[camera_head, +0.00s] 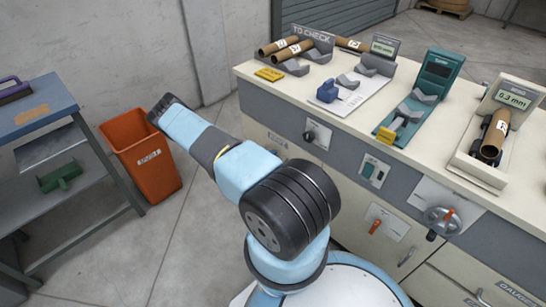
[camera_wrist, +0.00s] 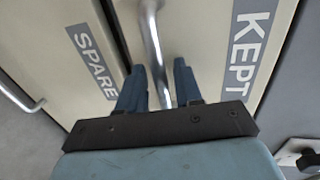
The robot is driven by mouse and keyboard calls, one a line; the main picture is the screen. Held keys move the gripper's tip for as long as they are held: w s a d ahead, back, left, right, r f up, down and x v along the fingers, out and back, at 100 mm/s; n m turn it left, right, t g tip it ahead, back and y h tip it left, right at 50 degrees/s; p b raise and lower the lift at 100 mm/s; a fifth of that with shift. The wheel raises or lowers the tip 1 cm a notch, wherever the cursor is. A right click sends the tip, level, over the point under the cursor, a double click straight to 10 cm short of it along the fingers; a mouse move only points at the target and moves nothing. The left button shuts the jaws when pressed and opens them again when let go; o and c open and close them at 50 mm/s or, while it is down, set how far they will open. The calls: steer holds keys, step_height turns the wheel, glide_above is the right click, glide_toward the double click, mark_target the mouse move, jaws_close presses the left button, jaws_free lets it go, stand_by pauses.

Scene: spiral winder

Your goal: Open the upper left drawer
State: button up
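In the wrist view, a bare metal bar handle (camera_wrist: 154,42) stands on a cream front panel labelled KEPT (camera_wrist: 245,50). My gripper (camera_wrist: 160,66) is open, with one blue finger on each side of the bar and a small gap visible to each. A second cream panel labelled SPARE (camera_wrist: 92,62) lies to the left past a seam, with its own handle (camera_wrist: 20,98). In the head view, my arm crosses the middle and hides part of the cabinet front; my gripper does not show there. I cannot tell from the head view which drawer the handle belongs to.
The cream workbench (camera_head: 262,88) carries brown tubes (camera_head: 293,51), a teal gauge (camera_head: 436,72) and a gauge reading 0.3 mm (camera_head: 514,98). Its front has a crank wheel (camera_head: 440,218). An orange bin (camera_head: 150,170) and a blue-topped table (camera_head: 35,118) stand at left.

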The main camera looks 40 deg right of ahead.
steer(key=shift+c, duration=0.5)
jaws_close()
